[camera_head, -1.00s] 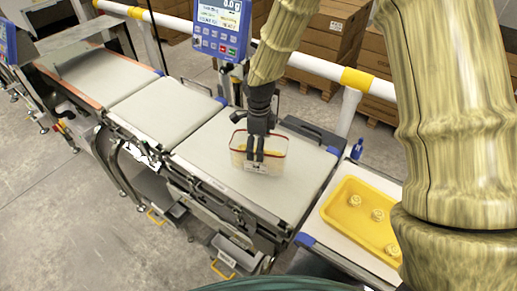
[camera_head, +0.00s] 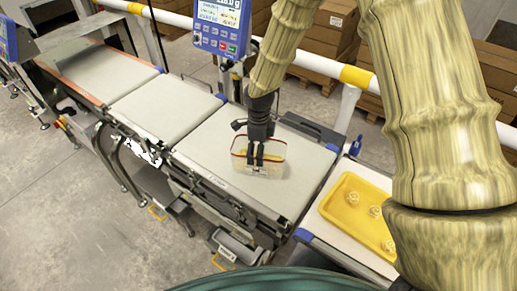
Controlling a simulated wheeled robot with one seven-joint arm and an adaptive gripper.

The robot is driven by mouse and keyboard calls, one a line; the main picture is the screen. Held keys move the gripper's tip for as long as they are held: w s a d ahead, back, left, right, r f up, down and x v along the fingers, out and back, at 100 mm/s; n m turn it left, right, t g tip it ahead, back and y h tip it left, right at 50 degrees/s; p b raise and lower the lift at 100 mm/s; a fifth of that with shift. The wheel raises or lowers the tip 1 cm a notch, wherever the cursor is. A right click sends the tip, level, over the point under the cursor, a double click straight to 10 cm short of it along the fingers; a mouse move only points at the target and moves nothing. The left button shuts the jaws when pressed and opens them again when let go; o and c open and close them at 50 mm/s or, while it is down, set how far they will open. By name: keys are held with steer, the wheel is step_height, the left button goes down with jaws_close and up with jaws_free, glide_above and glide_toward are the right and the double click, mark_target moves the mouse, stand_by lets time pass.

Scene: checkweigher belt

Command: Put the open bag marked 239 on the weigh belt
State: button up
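An open, see-through bag (camera_head: 279,169) with red edging and yellowish contents stands on the belt section (camera_head: 213,149) below the blue display. A white label shows low on its front, too small to read. My gripper (camera_head: 256,162) reaches down from above at the bag, its dark fingers in front of or inside the bag's near side. I cannot tell whether the fingers are closed on the bag wall.
A yellow tray (camera_head: 340,208) with several small pale yellow pieces rests on the white surface at right. The blue display (camera_head: 222,24) stands behind the belt. More belt sections (camera_head: 166,108) run to the upper left, bare. A white and yellow rail (camera_head: 357,77) runs behind.

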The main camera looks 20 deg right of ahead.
steer(key=shift+o, duration=0.4)
steer(key=shift+r, duration=0.1)
steer(key=shift+r, duration=0.3)
step_height(320, 180, up, 12)
steer(key=b, duration=0.4)
steer(key=shift+f, duration=0.2)
steer(key=shift+d, duration=0.1)
